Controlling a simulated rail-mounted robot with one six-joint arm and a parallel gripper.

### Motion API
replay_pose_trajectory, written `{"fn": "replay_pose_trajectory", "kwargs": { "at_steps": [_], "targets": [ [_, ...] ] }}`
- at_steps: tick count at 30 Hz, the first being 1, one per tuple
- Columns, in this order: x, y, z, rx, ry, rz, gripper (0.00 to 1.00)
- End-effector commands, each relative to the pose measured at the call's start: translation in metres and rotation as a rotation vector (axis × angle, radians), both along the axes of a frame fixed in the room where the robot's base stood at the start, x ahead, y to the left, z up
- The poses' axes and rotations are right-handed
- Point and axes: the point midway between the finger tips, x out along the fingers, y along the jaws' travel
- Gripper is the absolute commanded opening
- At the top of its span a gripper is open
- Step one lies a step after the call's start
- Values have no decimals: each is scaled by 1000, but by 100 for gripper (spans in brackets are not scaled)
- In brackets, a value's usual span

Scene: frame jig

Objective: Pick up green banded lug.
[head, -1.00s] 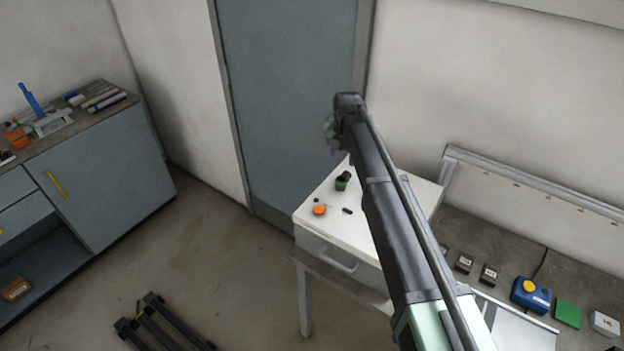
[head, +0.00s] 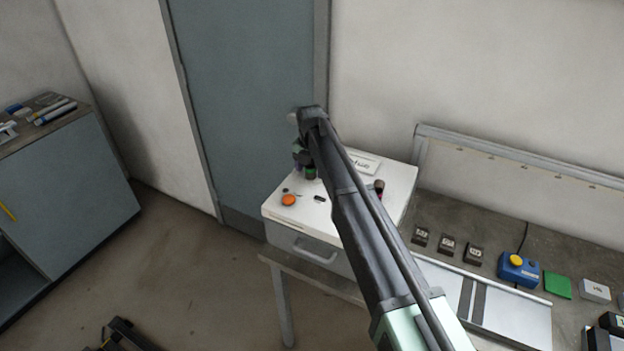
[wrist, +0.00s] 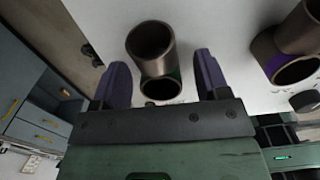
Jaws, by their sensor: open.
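The green banded lug (wrist: 150,45) is a dark brown, pipe-like piece with a green band low on its side. In the wrist view it lies just ahead of and partly between the two purple fingers of my gripper (wrist: 162,68). The fingers are open, with a visible space on each side of the lug. In the head view the lug (head: 310,173) stands on the white cabinet top, right below my gripper (head: 302,155). My arm hides part of that area. Whether a finger touches the lug cannot be told.
A purple banded lug (wrist: 295,48) stands to the right in the wrist view. The white cabinet top (head: 290,215) also holds an orange disc (head: 288,200), a small black piece (head: 319,198), a red-marked dark piece (head: 379,187) and a labelled plate (head: 362,163). A grey bench (head: 450,215) is at right.

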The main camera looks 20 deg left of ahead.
Motion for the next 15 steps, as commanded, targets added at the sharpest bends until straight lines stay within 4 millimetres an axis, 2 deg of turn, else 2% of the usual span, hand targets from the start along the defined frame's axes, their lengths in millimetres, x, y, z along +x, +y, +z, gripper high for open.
{"fn": "replay_pose_trajectory", "kwargs": {
  "at_steps": [1, 6, 8, 15],
  "targets": [
    [0, 0, -6, 0, 0, 0, 68],
    [0, 0, -2, 0, 0, 0, 68],
    [0, 0, -2, 0, 0, 0, 61],
    [0, 0, -2, 0, 0, 0, 24]
  ]
}}
